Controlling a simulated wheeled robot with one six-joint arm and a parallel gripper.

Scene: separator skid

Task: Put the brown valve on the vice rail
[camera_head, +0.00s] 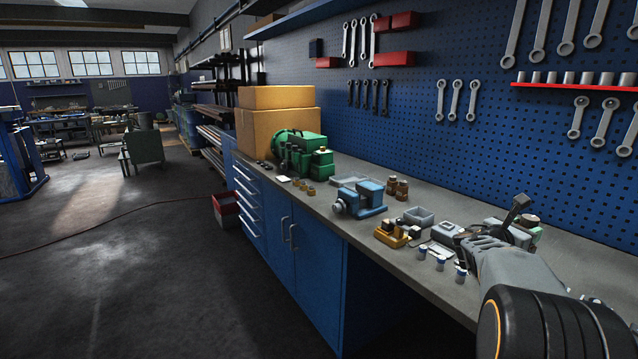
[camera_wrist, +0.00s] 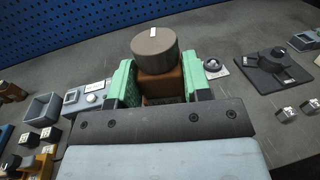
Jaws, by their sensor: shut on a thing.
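The brown valve (camera_wrist: 158,82) is between the green finger pads of my gripper (camera_wrist: 160,92) in the wrist view. It has a brown block body and a wide round cap with a white mark on top. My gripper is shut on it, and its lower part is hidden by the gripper. In the head view my gripper (camera_head: 522,228) is over the right part of the bench, with the valve's cap (camera_head: 529,218) showing small. A blue vice-like device (camera_head: 358,198) stands on the bench further left. I cannot clearly make out a vice rail.
The bench (camera_head: 350,172) also carries a yellow fixture (camera_head: 391,236), a grey open box (camera_head: 419,216), brown pieces (camera_head: 397,188) and small white-and-blue items (camera_head: 440,263). A green machine (camera_head: 302,153) stands at its far end. A pegboard (camera_head: 450,60) with wrenches rises behind.

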